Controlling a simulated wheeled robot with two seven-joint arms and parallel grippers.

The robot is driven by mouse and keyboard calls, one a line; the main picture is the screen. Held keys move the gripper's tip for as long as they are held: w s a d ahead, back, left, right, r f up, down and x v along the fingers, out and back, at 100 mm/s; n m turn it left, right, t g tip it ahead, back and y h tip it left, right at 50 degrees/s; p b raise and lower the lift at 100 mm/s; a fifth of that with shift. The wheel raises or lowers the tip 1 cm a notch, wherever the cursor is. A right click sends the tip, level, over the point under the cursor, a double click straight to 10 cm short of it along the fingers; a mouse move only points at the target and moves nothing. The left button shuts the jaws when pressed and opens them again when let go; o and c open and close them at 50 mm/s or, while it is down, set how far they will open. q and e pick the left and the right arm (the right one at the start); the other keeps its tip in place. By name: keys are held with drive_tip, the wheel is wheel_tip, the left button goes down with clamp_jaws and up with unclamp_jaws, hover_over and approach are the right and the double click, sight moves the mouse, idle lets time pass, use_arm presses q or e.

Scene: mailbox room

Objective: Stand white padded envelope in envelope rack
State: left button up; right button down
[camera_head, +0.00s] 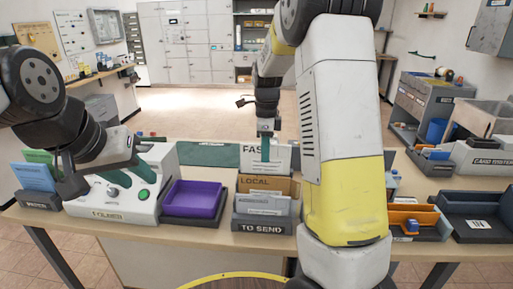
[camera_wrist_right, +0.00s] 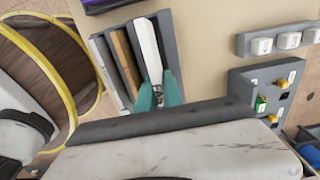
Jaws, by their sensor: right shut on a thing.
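The grey envelope rack marked "TO SEND" (camera_head: 263,226) stands at the table's front edge. The white padded envelope (camera_head: 280,158), with "FAS" legible, stands upright at the rack's back, behind a brown "LOCAL" envelope (camera_head: 258,184). In the right wrist view the white envelope (camera_wrist_right: 147,45) lies between the brown one (camera_wrist_right: 124,55) and the rack's grey end wall (camera_wrist_right: 168,45). My right gripper (camera_head: 265,150) points down and is shut on its top edge; the teal fingers (camera_wrist_right: 159,94) show at one end. My left gripper (camera_head: 128,172) is open and empty over the white machine.
The white machine (camera_head: 110,209) and a purple tray (camera_head: 194,199) stand left of the rack. A dark green mat (camera_head: 208,154) lies behind. Orange (camera_head: 412,214) and dark (camera_head: 480,211) trays sit at right. My right arm hides the table's middle right.

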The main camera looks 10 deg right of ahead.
sight(265, 173)
drive_tip(key=shift+f, duration=2.35)
drive_tip(key=c, duration=1.4)
unclamp_jaws()
drive_tip(key=shift+r, duration=3.55)
